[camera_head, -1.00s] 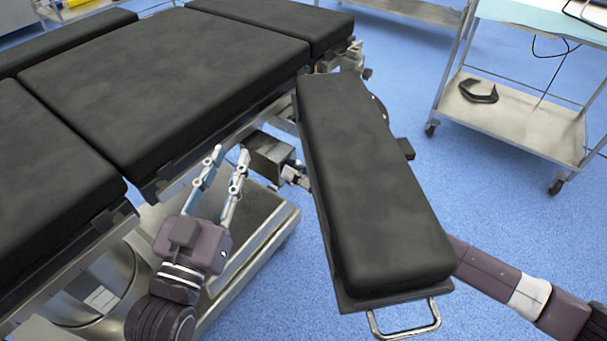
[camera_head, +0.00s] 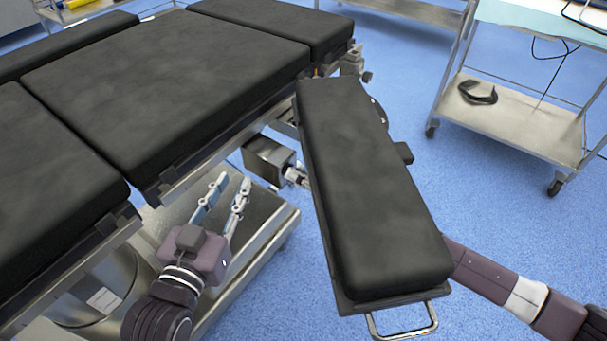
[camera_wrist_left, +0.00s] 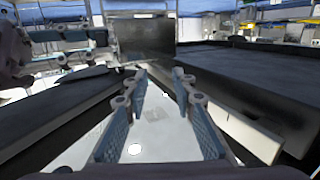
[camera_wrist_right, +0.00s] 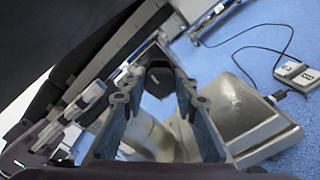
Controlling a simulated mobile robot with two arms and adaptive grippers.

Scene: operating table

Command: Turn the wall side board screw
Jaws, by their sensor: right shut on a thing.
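The side board (camera_head: 365,185) is a long black padded section angled away from the operating table (camera_head: 165,75). My right arm passes under it. My right gripper's fingertips (camera_head: 297,178) show only slightly at its left edge, beside a grey metal box (camera_head: 268,158). In the right wrist view my right gripper (camera_wrist_right: 160,78) is shut on a dark knob (camera_wrist_right: 158,84), which appears to be the screw. My left gripper (camera_head: 233,182) is open and empty, left of the board and above the table base. The left wrist view shows its fingers (camera_wrist_left: 160,78) apart.
The metal table base (camera_head: 255,225) stands beneath my left gripper. A metal loop handle (camera_head: 404,328) sticks out from the board's near end. A wheeled trolley (camera_head: 520,125) stands at the right. Blue floor lies between board and trolley. A foot pedal (camera_wrist_right: 298,74) lies on the floor.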

